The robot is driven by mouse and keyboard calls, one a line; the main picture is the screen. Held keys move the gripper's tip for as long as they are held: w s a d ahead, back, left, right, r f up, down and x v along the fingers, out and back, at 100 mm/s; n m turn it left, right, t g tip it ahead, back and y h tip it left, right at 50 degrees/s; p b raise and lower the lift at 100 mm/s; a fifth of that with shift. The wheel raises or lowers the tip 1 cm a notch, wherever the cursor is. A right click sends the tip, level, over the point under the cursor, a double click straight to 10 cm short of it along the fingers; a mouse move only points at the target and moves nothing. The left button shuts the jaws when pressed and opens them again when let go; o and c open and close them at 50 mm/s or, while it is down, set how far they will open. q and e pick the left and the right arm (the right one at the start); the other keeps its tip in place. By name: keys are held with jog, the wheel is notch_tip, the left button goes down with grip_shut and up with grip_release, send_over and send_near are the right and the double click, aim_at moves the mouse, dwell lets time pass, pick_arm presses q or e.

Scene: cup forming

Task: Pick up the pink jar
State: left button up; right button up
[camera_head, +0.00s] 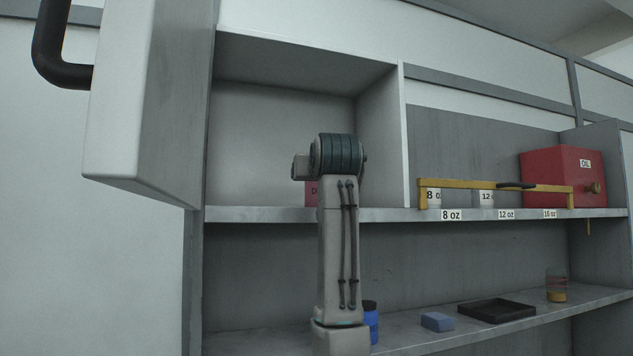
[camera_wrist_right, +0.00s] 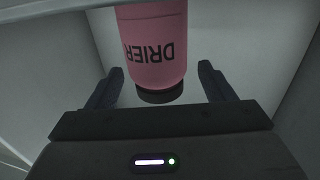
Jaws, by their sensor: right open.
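The pink jar (camera_wrist_right: 153,42) has a black lid and the label DRIER, which appears upside down in the right wrist view. In the head view only a small pink edge of the jar (camera_head: 311,193) shows in the open cupboard, beside my arm, which hides the rest. My right gripper (camera_wrist_right: 161,67) is open, with one finger on each side of the jar's lid end in the picture. Gaps show between the jar and both fingers, and nothing is held. How deep the jar sits between the fingers is unclear. My left gripper is out of view.
The cupboard door (camera_head: 145,100) stands open at left. Right of the cupboard's dividing wall are a yellow bar (camera_head: 480,186), cups and a red OIL box (camera_head: 560,177). The lower shelf holds a blue bottle (camera_head: 371,325), a blue block (camera_head: 437,321) and a black tray (camera_head: 497,311).

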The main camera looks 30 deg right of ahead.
jog(key=shift+w+d+r, duration=0.15)
jog(key=shift+w+d, duration=0.15)
jog(key=shift+w, duration=0.3)
jog(key=shift+w+d+p, duration=0.15)
jog(key=shift+w+p, duration=0.15)
jog(key=shift+w+d, duration=0.1)
jog(key=shift+w, duration=0.05)
jog(key=c, duration=1)
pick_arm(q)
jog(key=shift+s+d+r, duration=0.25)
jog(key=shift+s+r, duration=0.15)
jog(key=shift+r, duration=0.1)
pick_arm(e)
jog(key=shift+c, duration=0.4)
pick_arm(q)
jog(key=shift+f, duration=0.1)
